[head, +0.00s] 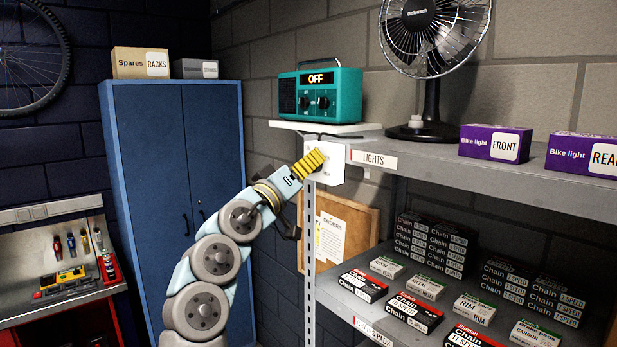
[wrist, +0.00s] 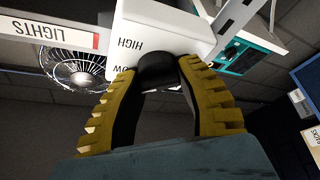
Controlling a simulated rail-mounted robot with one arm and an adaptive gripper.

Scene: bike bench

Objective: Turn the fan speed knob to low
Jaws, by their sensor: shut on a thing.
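The fan speed knob (wrist: 158,72) is a dark round knob on a white control box (wrist: 150,30), which shows upside down in the wrist view. The word HIGH is readable on the box, and a partly covered word ending in "OW" sits nearer the left finger. My gripper (wrist: 160,82) has its yellow ribbed fingers shut on the knob, one on each side. The knob's pointer is hidden. In the head view, my gripper (head: 318,156) meets the box (head: 331,170) at the shelf's front corner and hides the knob. The fan (head: 427,40) stands on the shelf above.
A teal radio (head: 318,95) reading OFF sits on a white board at the shelf's left end. Purple bike light boxes (head: 494,142) stand on the grey shelf (head: 440,155). A blue cabinet (head: 165,150) stands behind my arm.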

